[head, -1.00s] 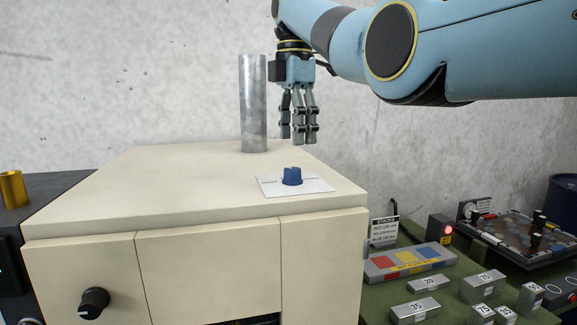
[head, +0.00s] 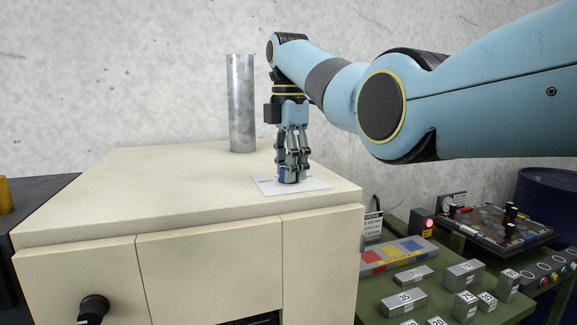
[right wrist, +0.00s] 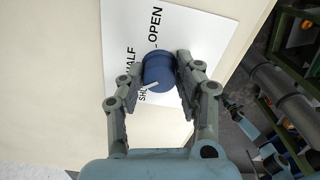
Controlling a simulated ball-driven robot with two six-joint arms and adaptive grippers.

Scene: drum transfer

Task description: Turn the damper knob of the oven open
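The blue damper knob (head: 289,178) sits on a white label plate (head: 318,184) on top of the cream oven (head: 150,195). In the right wrist view the knob (right wrist: 158,70) has a white pointer mark on the side towards the partly covered SHUT word; HALF and OPEN (right wrist: 153,28) are also printed on the plate. My right gripper (head: 290,174) points straight down over the knob. In the right wrist view its fingers (right wrist: 160,72) lie against both sides of the knob and appear closed on it.
A grey metal pipe (head: 241,103) stands on the oven top, left of my right gripper. A black knob (head: 93,306) sticks out of the oven front. A green table (head: 383,300) at right holds several numbered metal blocks. The oven's left top is clear.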

